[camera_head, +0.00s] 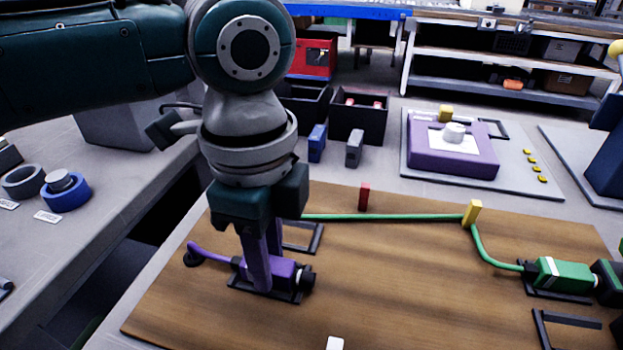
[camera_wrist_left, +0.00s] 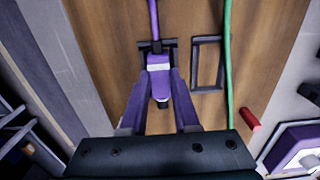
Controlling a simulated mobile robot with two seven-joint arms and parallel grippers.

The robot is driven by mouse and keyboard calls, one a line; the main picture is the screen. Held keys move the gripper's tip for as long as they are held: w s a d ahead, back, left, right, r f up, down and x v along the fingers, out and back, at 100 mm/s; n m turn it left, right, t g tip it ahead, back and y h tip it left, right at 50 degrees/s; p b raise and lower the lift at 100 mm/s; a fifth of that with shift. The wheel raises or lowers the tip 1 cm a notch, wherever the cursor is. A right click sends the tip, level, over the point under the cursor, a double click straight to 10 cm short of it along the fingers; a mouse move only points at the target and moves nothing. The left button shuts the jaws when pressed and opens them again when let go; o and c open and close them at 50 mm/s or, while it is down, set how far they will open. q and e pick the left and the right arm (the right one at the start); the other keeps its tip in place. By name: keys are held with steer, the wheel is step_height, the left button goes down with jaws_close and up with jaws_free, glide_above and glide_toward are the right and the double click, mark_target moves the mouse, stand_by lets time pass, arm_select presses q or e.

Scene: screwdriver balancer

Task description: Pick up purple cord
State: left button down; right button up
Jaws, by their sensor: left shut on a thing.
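The purple cord (camera_head: 213,252) lies on the wooden board, with its purple connector (camera_head: 284,270) at a black holder frame (camera_head: 236,286). My left gripper (camera_head: 261,280) reaches down over the connector with purple fingers shut on its body. The left wrist view shows the connector (camera_wrist_left: 158,66) between the two fingers (camera_wrist_left: 160,90), with the cord (camera_wrist_left: 154,20) running away from it. The connector is still at board level, inside or just over the frame; I cannot tell which. The fingers hide part of it.
A green cord (camera_head: 400,217) runs across the board past a red peg (camera_head: 364,196) and a yellow peg (camera_head: 472,213) to a green connector (camera_head: 563,274). An empty black frame (camera_head: 318,239) sits behind the gripper. A purple device (camera_head: 470,160) stands behind the board. The board's front is mostly clear.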

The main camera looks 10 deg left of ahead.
arm_select(q)
step_height(320, 180, up, 19)
steer(key=p, duration=0.4)
arm_select(e)
step_height(320, 180, up, 4)
steer(key=shift+r, duration=0.1)
arm_select(q)
step_height(320, 180, down, 7)
steer(key=b, duration=0.1)
steer(key=shift+r+b, duration=0.2)
steer(key=shift+b, duration=0.15)
arm_select(e)
steer(key=shift+f, duration=0.9)
